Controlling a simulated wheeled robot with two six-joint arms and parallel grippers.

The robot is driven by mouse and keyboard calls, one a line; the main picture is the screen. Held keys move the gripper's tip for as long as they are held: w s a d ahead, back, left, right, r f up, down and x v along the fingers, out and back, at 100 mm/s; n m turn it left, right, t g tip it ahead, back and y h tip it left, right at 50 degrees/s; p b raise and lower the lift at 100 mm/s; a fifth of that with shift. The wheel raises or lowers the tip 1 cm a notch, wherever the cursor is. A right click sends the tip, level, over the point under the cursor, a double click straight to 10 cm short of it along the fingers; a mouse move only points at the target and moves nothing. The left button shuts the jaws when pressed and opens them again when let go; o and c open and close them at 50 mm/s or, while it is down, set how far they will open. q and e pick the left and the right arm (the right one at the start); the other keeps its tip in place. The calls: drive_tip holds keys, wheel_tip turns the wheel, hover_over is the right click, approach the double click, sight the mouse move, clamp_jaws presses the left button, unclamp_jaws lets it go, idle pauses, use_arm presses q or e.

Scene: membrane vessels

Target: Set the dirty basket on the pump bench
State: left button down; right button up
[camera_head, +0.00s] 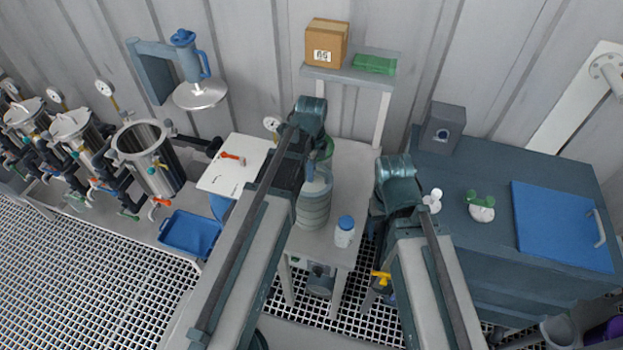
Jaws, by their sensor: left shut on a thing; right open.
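A grey-green ringed cylinder, which I take to be the dirty basket (313,207), is upright at the left part of the pale pump bench (352,180). My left gripper (319,167) is shut on its top, and my arm hides part of it. I cannot tell whether its base touches the bench top or is just above it. My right gripper (378,225) is open and empty, pointing down between the pump bench and the teal cabinet; its fingertips are mostly hidden by its own arm.
A white bottle with a blue lid (344,232) stands at the bench's front. A shelf above it holds a cardboard box (326,43) and green item (374,64). The teal cabinet (470,173) is right; a blue tray (190,233) and steel vessel (148,160) are left.

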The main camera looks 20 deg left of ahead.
use_arm(q)
drive_tip(key=shift+f+b, duration=1.65)
drive_tip(key=shift+f, duration=0.1)
drive_tip(key=shift+f, duration=0.2)
drive_tip(key=c, duration=0.8)
unclamp_jaws()
drive_tip(key=shift+r, duration=0.1)
drive_tip(key=shift+c, duration=0.2)
drive_tip(key=shift+r, duration=0.15)
